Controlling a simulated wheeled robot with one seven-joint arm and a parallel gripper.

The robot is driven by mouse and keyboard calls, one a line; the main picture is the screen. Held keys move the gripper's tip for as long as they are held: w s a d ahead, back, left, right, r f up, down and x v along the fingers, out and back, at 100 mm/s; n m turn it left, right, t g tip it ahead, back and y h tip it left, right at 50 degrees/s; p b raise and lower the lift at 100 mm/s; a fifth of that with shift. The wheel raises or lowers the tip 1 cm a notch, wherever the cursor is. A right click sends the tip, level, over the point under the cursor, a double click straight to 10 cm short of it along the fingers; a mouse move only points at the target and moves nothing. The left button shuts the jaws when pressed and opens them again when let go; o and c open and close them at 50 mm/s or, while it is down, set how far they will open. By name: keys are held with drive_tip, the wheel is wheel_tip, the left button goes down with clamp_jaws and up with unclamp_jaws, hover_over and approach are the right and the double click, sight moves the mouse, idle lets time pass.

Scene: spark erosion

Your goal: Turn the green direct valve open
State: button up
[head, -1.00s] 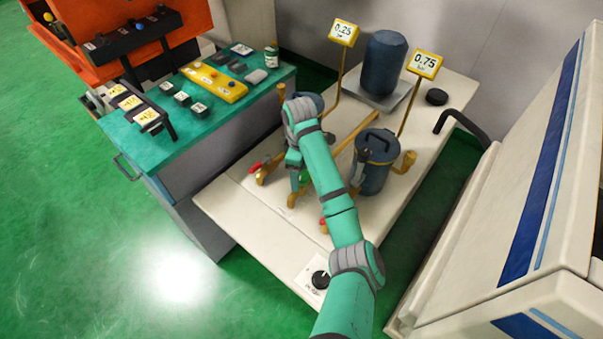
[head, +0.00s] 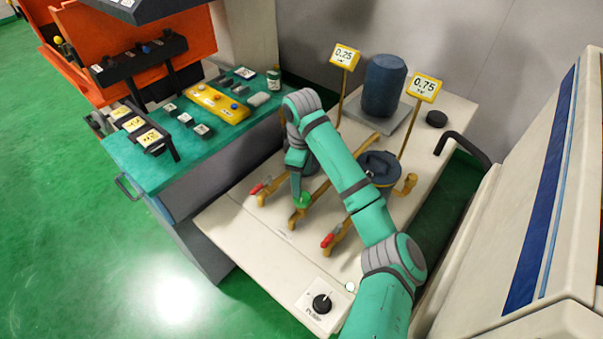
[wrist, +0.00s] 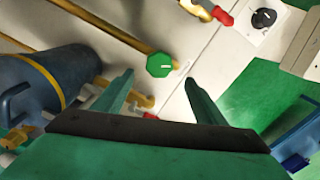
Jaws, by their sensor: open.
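The green direct valve has a green, many-sided knob (head: 304,201) on the middle brass pipe of the white bench. In the wrist view the green knob (wrist: 160,65) shows face-on, just beyond the fingertips and between their lines. My gripper (wrist: 158,77) is open and empty, with one finger on each side of the view. In the head view my gripper (head: 297,187) points down right by the green knob. I cannot tell whether it touches the knob.
Red-handled valves stand on both sides: the left one (head: 262,186) and the right one (head: 329,240). A blue lidded vessel (head: 379,167) and yellow gauges reading 0.25 (head: 344,56) and 0.75 (head: 424,88) stand behind. A black dial (head: 321,303) sits at the front.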

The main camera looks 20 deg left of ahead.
drive_tip(key=shift+r, duration=0.9)
drive_tip(key=shift+w, duration=0.1)
